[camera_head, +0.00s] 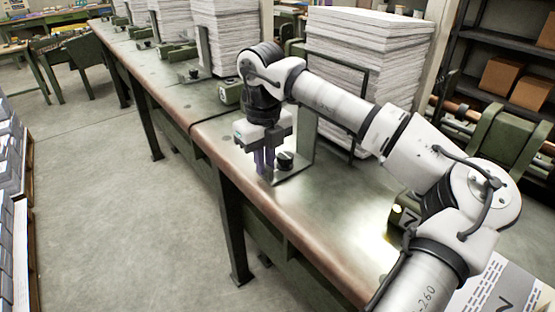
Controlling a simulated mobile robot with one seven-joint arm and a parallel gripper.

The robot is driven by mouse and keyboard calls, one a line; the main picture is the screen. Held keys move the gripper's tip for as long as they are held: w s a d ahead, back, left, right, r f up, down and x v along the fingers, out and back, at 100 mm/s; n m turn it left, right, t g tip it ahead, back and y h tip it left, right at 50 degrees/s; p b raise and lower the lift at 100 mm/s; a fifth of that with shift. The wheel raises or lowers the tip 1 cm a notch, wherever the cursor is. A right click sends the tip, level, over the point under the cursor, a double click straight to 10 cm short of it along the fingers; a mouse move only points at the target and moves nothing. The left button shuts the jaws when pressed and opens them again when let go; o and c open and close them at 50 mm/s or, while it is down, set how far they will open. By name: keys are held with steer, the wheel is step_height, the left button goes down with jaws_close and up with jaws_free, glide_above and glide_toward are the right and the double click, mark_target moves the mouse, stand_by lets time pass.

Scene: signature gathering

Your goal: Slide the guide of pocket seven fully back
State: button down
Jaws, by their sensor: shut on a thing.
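My gripper (266,174) points down at the front of the long table in the middle of the view. Its fingers are shut at the front end of a metal guide, beside a black knob (285,159). The guide (304,152) has a flat base plate on the tabletop and an upright plate behind the knob. The exact contact between fingers and guide is partly hidden. A tall stack of white paper (365,62) stands behind the guide. A green block with a dark mark (403,220) sits on the table to the right, partly behind my arm; I cannot read its number.
The green table (330,215) has bare top to the right of the guide. More paper stacks (222,36) and knobbed guides (189,75) continue along it to the upper left. Printed sheets (505,295) lie lower right. A shelf with boxes (500,78) stands behind. The floor (110,190) at left is clear.

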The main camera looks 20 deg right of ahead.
steer(key=c, duration=1.4)
jaws_free()
steer(key=shift+s+a, duration=0.1)
steer(key=shift+a, duration=0.25)
steer(key=shift+c, duration=0.2)
steer(key=shift+d, duration=0.1)
steer(key=shift+r, duration=0.55)
step_height(320, 180, up, 13)
steer(key=b, duration=0.1)
steer(key=shift+f, duration=0.15)
